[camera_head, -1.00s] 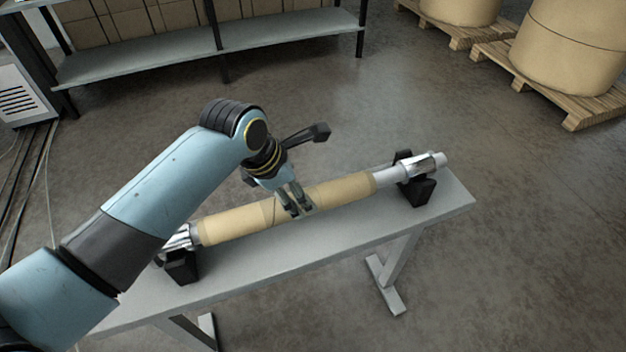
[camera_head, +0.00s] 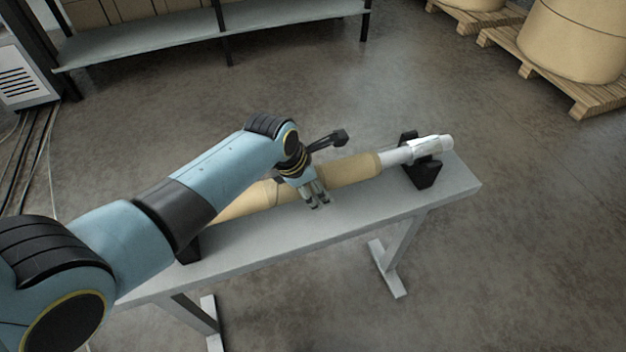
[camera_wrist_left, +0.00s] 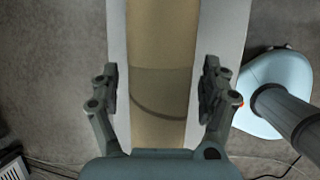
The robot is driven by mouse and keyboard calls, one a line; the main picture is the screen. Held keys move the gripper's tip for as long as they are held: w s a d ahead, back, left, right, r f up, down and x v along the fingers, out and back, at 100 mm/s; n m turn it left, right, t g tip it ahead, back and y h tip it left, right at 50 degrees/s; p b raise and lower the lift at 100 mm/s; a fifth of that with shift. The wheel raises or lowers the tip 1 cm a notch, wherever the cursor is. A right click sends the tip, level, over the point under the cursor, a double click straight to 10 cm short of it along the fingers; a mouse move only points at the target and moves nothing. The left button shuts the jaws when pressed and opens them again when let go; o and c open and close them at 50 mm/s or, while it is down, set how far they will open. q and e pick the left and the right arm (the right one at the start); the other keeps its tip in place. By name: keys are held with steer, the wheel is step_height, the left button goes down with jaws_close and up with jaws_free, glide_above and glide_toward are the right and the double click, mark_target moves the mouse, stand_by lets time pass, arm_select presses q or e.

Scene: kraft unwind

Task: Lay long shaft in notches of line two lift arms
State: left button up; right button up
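The long shaft (camera_head: 397,155) lies across two black stands on a grey table. Its middle carries tan kraft-coloured sleeving, and its silver right end rests in the right stand (camera_head: 422,172). Its left end is hidden behind my left arm. My left gripper (camera_head: 318,203) is over the shaft's middle, pointing down, with its fingertips showing at the shaft's near side. In the left wrist view, the gripper (camera_wrist_left: 160,85) is open, one finger on each side of the tan sleeve (camera_wrist_left: 158,45), with gaps between. My right gripper and the line two lift arms are not in view.
The table (camera_head: 300,238) has bare space in front of the shaft. The left stand (camera_head: 190,250) is mostly hidden by my arm. A shelf (camera_head: 180,38) stands at the back, and tan rolls (camera_head: 580,40) sit on pallets at back right. Floor between is clear.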

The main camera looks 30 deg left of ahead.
arm_select(q)
steer(key=c, duration=0.4)
jaws_close()
steer(key=o, duration=0.5)
jaws_free()
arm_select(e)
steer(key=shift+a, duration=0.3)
arm_select(q)
steer(key=shift+o, duration=0.2)
steer(key=shift+r, duration=0.1)
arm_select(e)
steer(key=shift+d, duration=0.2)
